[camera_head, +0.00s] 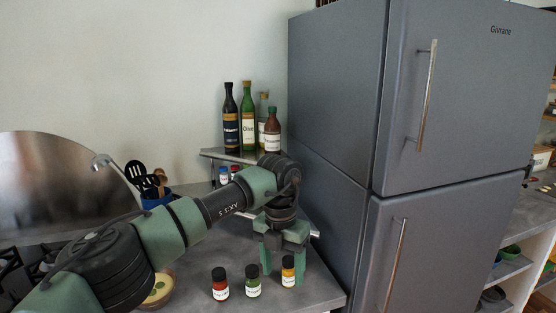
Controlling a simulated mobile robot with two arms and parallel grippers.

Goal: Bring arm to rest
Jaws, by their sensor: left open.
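My left arm comes in from the lower left and reaches across the grey counter (315,287). My left gripper (283,270) points down, open, its two green fingers apart above the counter. Its fingertips are just behind a yellow spice jar (288,272) and a green spice jar (253,281). I see nothing held between the fingers. A red spice jar (220,284) stands to the left in the same row. My right gripper is not in view.
Several bottles (248,120) stand on a small rack (228,154) behind my arm. A tall grey fridge (335,110) borders the counter on the right. A utensil holder (157,199) and a bowl (160,291), partly hidden by my arm, are at left.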

